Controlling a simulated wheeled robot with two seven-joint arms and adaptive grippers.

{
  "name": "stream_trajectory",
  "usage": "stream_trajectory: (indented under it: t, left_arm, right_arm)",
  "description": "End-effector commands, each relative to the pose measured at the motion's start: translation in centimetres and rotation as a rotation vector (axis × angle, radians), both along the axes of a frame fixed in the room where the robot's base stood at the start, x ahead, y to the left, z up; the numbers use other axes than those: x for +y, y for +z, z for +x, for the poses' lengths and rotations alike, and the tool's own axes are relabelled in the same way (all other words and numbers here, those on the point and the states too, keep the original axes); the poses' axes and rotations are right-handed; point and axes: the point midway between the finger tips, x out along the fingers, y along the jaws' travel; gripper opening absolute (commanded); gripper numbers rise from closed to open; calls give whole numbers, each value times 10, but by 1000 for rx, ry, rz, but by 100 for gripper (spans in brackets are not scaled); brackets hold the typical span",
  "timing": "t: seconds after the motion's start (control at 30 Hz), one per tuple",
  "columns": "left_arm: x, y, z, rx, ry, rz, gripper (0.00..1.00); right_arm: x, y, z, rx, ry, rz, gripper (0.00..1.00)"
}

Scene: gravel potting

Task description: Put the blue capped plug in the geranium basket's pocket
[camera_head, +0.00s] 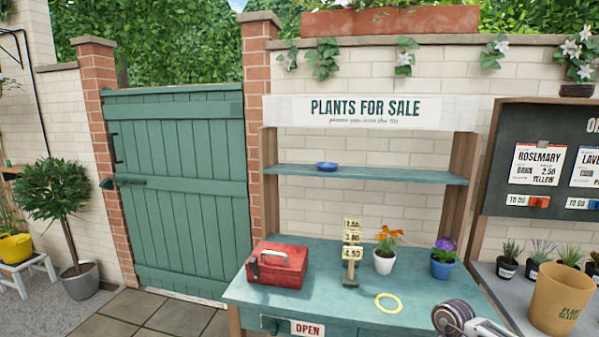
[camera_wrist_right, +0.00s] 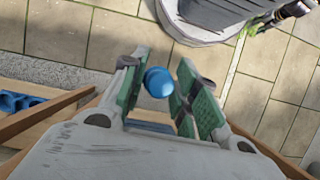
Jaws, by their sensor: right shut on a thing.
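The blue capped plug (camera_wrist_right: 158,82) shows in the right wrist view as a round blue cap between the fingers. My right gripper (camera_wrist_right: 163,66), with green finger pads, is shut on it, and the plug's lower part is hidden. In the head view, part of my right arm shows at the bottom right, low by the table's right end. My left gripper is in neither view. I cannot make out the geranium basket or its pocket in either view.
The teal sales table (camera_head: 330,308) carries a red toolbox (camera_head: 277,266), price signs (camera_head: 351,252), two potted flowers and a yellow ring (camera_head: 388,303). A tan pot (camera_head: 559,300) stands at right. The wrist view shows paving, a wooden edge (camera_wrist_right: 60,118) and a grey container (camera_wrist_right: 212,18).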

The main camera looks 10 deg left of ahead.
Motion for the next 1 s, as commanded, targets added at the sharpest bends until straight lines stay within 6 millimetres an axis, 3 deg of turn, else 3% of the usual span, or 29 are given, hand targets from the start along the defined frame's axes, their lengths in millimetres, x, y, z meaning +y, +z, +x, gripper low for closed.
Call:
stream_trajectory:
  t: [0.27,0.6,0.77,1.0]
  left_arm:
    - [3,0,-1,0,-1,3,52]
    - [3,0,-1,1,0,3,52]
    - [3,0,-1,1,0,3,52]
    - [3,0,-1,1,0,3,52]
  right_arm:
    - [2,-38,-8,5,-3,3,12]
    - [1,-115,-29,4,-4,2,12]
    - [0,-133,-36,2,-2,0,12]
    - [0,-137,-37,0,0,0,12]
